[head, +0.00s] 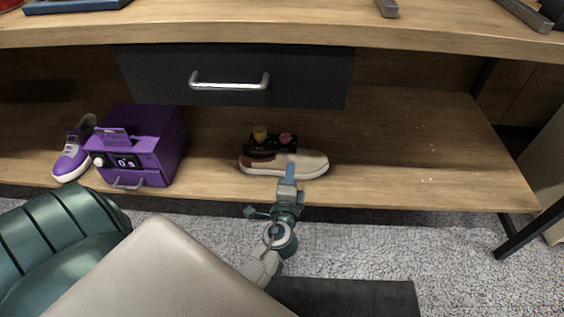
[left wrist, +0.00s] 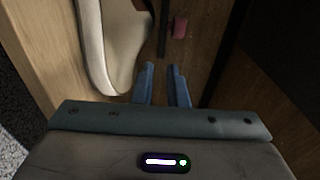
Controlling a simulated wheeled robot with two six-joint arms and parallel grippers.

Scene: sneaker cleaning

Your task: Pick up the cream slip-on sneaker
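The cream slip-on sneaker (head: 310,164) lies on the lower wooden shelf, its brown part to the left and its pale end to the right. My left gripper (head: 290,172) is at its near side and covers a small part of it. In the left wrist view the sneaker (left wrist: 92,50) is to the left of the blue fingers, its rounded end close to the left finger. The left gripper's fingers (left wrist: 162,78) are apart, with a narrow gap and nothing seen between them. Whether a finger touches the sneaker I cannot tell. My right gripper is not in view.
A black item with yellow and pink knobs (head: 262,144) stands right behind the sneaker. A purple box (head: 150,150) and a purple sneaker (head: 72,160) are to the left. A dark drawer (head: 300,85) hangs above. The shelf's right part (head: 420,150) is clear.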

